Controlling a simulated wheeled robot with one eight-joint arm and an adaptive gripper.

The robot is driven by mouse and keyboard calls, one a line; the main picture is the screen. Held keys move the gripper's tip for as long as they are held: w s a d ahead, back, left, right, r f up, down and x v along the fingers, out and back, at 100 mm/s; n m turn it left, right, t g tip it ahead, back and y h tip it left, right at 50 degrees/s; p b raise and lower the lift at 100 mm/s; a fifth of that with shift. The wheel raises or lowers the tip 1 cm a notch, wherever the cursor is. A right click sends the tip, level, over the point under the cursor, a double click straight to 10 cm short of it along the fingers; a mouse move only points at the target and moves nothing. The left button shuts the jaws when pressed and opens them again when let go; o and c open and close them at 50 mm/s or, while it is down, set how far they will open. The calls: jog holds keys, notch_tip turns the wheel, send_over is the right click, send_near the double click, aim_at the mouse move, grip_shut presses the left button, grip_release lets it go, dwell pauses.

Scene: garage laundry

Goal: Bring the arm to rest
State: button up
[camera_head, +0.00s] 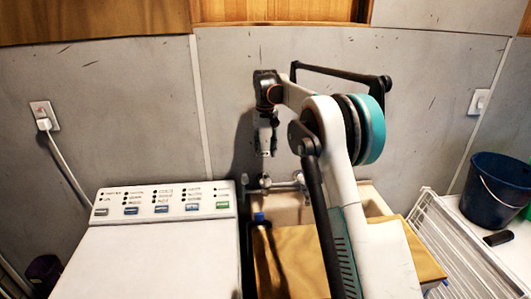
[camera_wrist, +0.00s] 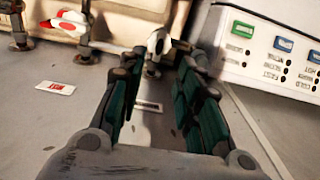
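My gripper (camera_head: 266,148) hangs in front of the grey wall, pointing down, above the sink taps (camera_head: 280,184) in the head view. In the wrist view, my gripper (camera_wrist: 154,62) has its two dark green-padded fingers spread with a gap between them. Nothing is held in that gap. A small white and dark fitting (camera_wrist: 157,42) shows beyond the fingertips; I cannot tell its exact distance. My arm is raised and bent, with its teal joint to the right of the gripper.
A white washing machine (camera_head: 150,262) stands at left; its panel (camera_wrist: 265,45) shows in the wrist view. The sink (camera_head: 288,208) has a wooden board (camera_head: 285,262) in front. At right are a white rack (camera_head: 455,245) and a dark blue bucket (camera_head: 495,188).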

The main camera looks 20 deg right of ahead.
dwell(0.3)
jog(key=s+a+r+n+t+b, duration=0.1)
jog(key=s+a+r+t+b, duration=0.3)
jog(key=s, duration=0.7)
jog(key=s+a+r+p, duration=0.1)
jog(key=s+r, duration=0.4)
jog(key=s, duration=0.6)
jog(key=s+a+f+t+b, duration=0.1)
jog(key=s+f, duration=0.3)
jog(key=s, duration=0.4)
jog(key=s+f+t+b, duration=0.1)
jog(key=s+f, duration=0.3)
jog(key=s, duration=0.4)
jog(key=s+a+f+n+t+b, duration=0.1)
jog(key=s+f, duration=0.3)
jog(key=s, duration=0.4)
jog(key=shift+a+f, duration=0.15)
jog(key=shift+a, duration=0.2)
